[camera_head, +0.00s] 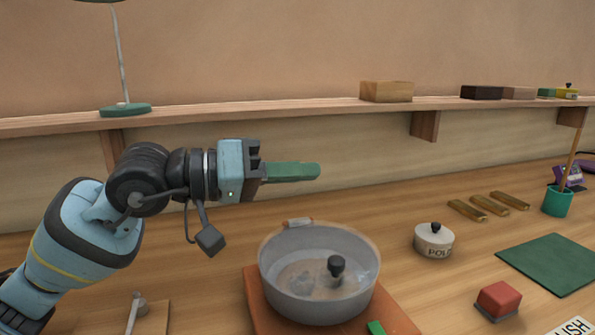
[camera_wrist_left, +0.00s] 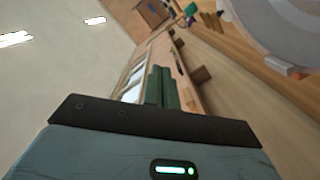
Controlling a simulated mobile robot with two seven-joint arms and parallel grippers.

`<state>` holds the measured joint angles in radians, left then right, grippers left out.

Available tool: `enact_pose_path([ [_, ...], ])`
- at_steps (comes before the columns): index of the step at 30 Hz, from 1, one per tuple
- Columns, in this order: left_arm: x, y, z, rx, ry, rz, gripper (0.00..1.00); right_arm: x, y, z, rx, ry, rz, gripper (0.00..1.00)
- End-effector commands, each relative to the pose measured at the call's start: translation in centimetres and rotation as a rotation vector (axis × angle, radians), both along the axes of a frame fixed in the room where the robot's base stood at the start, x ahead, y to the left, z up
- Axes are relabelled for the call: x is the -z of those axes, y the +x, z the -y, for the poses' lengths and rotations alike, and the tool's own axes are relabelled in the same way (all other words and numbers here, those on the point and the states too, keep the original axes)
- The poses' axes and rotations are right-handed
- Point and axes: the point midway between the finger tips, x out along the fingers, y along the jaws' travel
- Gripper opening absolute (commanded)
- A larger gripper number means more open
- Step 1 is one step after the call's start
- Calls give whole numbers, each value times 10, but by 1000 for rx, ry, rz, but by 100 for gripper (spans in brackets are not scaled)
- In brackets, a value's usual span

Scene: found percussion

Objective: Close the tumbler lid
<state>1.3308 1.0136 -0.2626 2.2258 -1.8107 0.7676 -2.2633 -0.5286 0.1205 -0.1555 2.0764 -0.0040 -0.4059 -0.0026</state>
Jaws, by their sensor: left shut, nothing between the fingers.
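The tumbler (camera_head: 290,287) is a wide round grey tub on a reddish-brown board in the head view. A small light-coloured fitting with orange ends (camera_head: 298,223) sits at its back rim. A black knob (camera_head: 336,266) shows within the rim over a hazy, see-through surface; I cannot tell whether the lid is seated. My left gripper (camera_head: 306,171) is shut and empty, held level above and behind the tumbler, apart from it. In the left wrist view its green fingers (camera_wrist_left: 162,85) are together, and part of the tumbler (camera_wrist_left: 275,25) shows at top right. My right gripper is out of view.
A white pot with a black knob (camera_head: 434,240), a red block (camera_head: 498,300) and a green mat (camera_head: 553,262) lie to the right. Brass bars (camera_head: 490,205) lie behind. A wall shelf (camera_head: 230,115) runs behind my left arm. A small green piece (camera_head: 376,328) shows at the bottom edge.

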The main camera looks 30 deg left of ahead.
Motion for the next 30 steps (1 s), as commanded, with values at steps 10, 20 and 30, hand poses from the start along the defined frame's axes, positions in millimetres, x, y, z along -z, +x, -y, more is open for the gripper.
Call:
enact_pose_path([
  [10,-33,-12,-5,-4,1,7,0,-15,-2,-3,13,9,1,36],
  [20,-38,-46,-36,-7,3,-3,0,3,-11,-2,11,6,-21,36],
  [30,-41,-72,-58,-4,3,-4,0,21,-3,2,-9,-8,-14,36],
])
